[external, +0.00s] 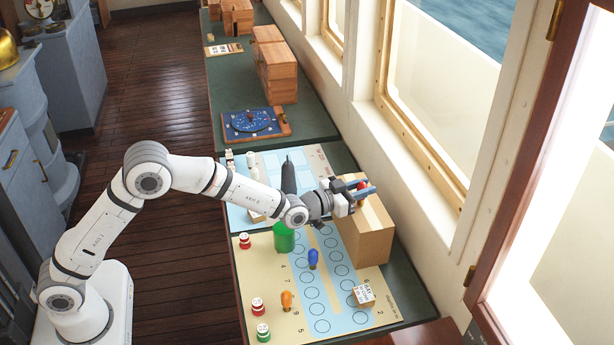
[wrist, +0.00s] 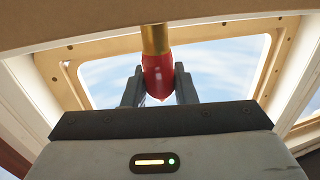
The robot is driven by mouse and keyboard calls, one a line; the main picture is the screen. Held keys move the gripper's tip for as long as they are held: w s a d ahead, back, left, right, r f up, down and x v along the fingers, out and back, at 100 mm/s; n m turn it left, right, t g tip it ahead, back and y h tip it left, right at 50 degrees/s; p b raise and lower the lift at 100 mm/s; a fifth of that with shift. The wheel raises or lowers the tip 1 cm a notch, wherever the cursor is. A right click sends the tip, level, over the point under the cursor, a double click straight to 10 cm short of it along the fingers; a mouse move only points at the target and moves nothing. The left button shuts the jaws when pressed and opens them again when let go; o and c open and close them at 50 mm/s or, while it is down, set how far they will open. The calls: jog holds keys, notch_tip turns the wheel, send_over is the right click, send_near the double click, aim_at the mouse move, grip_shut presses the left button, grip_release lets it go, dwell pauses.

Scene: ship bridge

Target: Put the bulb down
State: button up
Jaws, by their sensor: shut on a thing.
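My gripper (external: 366,188) is shut on a red bulb (wrist: 158,74) with a gold base. In the wrist view the bulb sits between the two dark fingers (wrist: 159,88), its base pointing up in the picture. In the external view only a little of the red bulb (external: 361,184) shows between the fingers, beside the top of a cardboard box (external: 364,240). I cannot tell whether the bulb touches the box. A blue bulb (external: 313,257) and an orange bulb (external: 287,299) are on the printed mat (external: 262,262) with rows of circles.
A green cylinder (external: 283,238) stands under my forearm, with a dark pointed object (external: 289,174) behind it. A small printed block (external: 362,295) and red and green-based pieces (external: 258,306) are on the mat. The window wall (external: 420,215) borders the right side. Many circles are clear.

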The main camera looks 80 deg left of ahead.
jog(key=shift+f, duration=0.15)
jog(key=shift+f+b, duration=0.25)
jog(key=shift+b, duration=0.1)
jog(key=o, duration=1)
jog(key=shift+r, duration=0.1)
jog(key=shift+s+r+p, duration=0.1)
jog(key=shift+r+p, duration=0.1)
jog(key=shift+p, duration=0.15)
jog(key=s+d+f+m+g+h+b, duration=0.1)
jog(key=s+d+g, duration=0.2)
jog(key=s, duration=1.5)
jog(key=s+d+f+g+h+b, duration=0.1)
jog(key=s+g, duration=0.6)
jog(key=s, duration=1.1)
jog(key=s+d+f+m+g+h+b, duration=0.1)
jog(key=s+d, duration=0.5)
jog(key=s, duration=1.3)
notch_tip(320, 180, down, 2)
jog(key=shift+d+m+g+h, duration=0.1)
jog(key=shift+m+g+h, duration=0.3)
jog(key=shift+g, duration=1.5)
